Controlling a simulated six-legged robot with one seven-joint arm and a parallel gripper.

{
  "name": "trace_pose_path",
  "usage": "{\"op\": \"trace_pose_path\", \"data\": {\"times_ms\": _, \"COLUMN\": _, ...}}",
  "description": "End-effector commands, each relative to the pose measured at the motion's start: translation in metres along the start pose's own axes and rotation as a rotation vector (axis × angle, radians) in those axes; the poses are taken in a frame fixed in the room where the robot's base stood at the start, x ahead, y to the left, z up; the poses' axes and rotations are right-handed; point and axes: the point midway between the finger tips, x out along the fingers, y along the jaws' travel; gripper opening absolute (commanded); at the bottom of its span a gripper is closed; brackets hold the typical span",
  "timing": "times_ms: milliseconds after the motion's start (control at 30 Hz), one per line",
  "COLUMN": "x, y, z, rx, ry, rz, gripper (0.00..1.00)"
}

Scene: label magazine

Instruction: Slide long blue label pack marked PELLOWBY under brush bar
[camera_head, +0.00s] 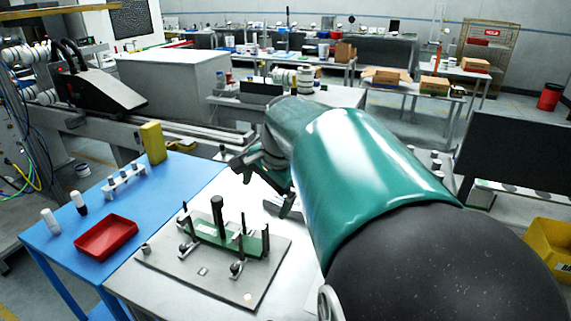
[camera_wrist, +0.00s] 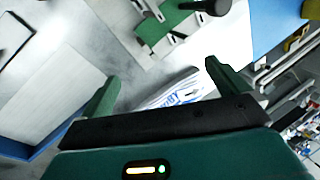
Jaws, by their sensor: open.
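A white pack or bundle with blue lettering (camera_wrist: 182,90) lies on the pale surface beyond my gripper's palm in the wrist view. Its lower part is hidden behind the palm, and I cannot read the full name. My gripper (camera_wrist: 162,71) is open, with one green finger on each side of the pack and a gap to it. In the head view my arm hides most of my gripper. A metal fixture plate (camera_head: 158,262) bears a green block (camera_head: 216,239) with a black post and small clamps. I cannot make out a brush bar for certain.
A blue table (camera_head: 62,258) at left holds a red tray (camera_head: 106,237), small bottles, a rack (camera_head: 124,182) and a yellow block (camera_head: 153,143). The fixture's black knob (camera_wrist: 212,7) stands up beyond my fingers. A yellow bin (camera_head: 546,250) is at far right.

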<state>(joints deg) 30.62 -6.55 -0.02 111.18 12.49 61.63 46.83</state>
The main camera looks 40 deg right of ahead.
Motion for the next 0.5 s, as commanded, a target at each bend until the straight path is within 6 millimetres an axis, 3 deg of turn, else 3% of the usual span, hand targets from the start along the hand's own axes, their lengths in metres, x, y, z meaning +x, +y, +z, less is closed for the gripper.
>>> {"op": "trace_pose_path", "data": {"times_ms": 33, "x": 0.006, "y": -0.002, "z": -0.024, "rx": 0.11, "ry": -0.012, "rz": 0.008, "gripper": 1.0}}
{"op": "trace_pose_path", "data": {"times_ms": 267, "x": 0.027, "y": 0.005, "z": -0.123, "rx": 0.606, "ry": -0.064, "rz": 0.022, "gripper": 1.0}}
{"op": "trace_pose_path", "data": {"times_ms": 500, "x": 0.051, "y": 0.041, "z": -0.221, "rx": 1.071, "ry": -0.119, "rz": 0.027, "gripper": 1.0}}
